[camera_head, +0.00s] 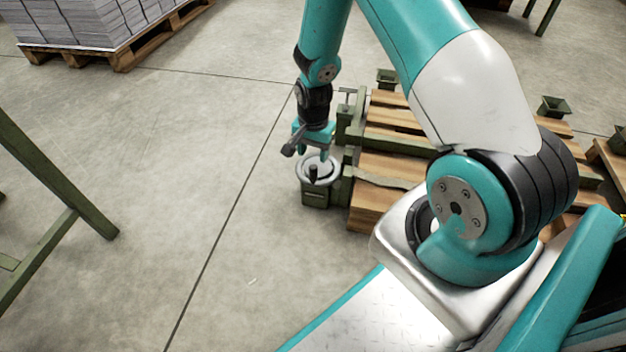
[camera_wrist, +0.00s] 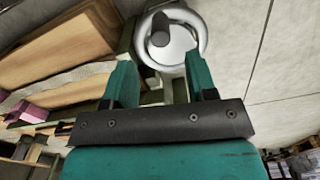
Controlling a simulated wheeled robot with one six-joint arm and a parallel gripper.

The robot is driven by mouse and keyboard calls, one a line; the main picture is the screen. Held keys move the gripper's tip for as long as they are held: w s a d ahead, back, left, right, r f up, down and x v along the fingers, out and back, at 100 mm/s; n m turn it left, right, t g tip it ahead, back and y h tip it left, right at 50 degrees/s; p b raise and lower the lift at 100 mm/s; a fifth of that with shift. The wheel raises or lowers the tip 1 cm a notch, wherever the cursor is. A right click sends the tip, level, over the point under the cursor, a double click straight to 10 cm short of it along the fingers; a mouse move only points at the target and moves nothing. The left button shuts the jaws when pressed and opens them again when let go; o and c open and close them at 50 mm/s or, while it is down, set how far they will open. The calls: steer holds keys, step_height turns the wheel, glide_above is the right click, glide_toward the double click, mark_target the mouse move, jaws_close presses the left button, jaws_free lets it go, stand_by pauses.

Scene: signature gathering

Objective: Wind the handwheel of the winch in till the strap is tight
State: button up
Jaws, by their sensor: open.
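The winch (camera_head: 316,198) is a green box at the left end of a wooden pallet frame. Its pale round handwheel (camera_head: 303,176) lies flat on top, with a dark upright knob (camera_head: 313,172). In the wrist view the handwheel (camera_wrist: 203,36) and its knob (camera_wrist: 160,30) show beyond the fingers. The strap (camera_head: 385,181) runs from the winch across the wood and appears to sag. My gripper (camera_head: 312,154) is just above the wheel, pointing down. In the wrist view my gripper (camera_wrist: 162,82) has its teal fingers apart, with nothing held. The knob looks beyond the fingertips, not between them.
The wooden pallet (camera_head: 375,205) with green metal fittings lies right of the winch. A pallet of stacked paper (camera_head: 85,25) stands at the back left. A green metal frame leg (camera_head: 60,180) stands at the left. The concrete floor left of the winch is clear.

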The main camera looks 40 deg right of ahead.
mark_target(313, 167)
step_height(313, 167, down, 9)
steer(key=b, duration=0.4)
jaws_close()
